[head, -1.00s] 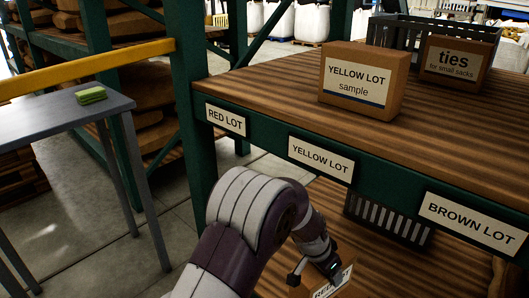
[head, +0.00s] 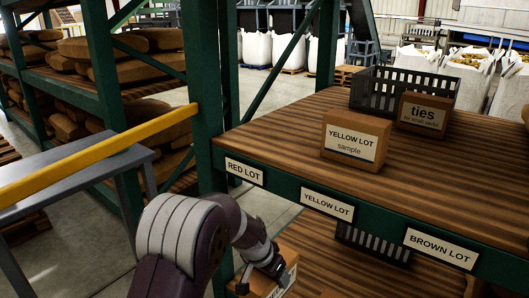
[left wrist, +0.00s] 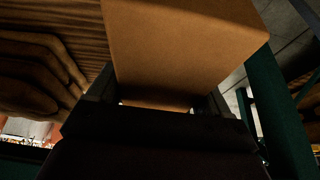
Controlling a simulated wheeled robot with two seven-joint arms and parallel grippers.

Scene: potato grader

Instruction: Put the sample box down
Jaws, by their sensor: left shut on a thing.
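The sample box (head: 284,257) is brown cardboard with a white label, partly cut off by the bottom edge of the head view. My left gripper (head: 262,277) is shut on it, at its left side, below the front edge of the upper shelf. In the left wrist view the box (left wrist: 180,45) fills the upper middle, between the dark fingers of the gripper (left wrist: 160,103). Whether the box touches a surface below cannot be told. The upper shelf (head: 270,150) carries a RED LOT tag (head: 244,172) at its left end. My right gripper is not in view.
A YELLOW LOT sample box (head: 355,141), a ties box (head: 422,115) and a dark crate (head: 375,92) stand on the upper shelf. The shelf top behind the RED LOT tag is clear. A green post (head: 207,90) and yellow rail (head: 90,160) border the left.

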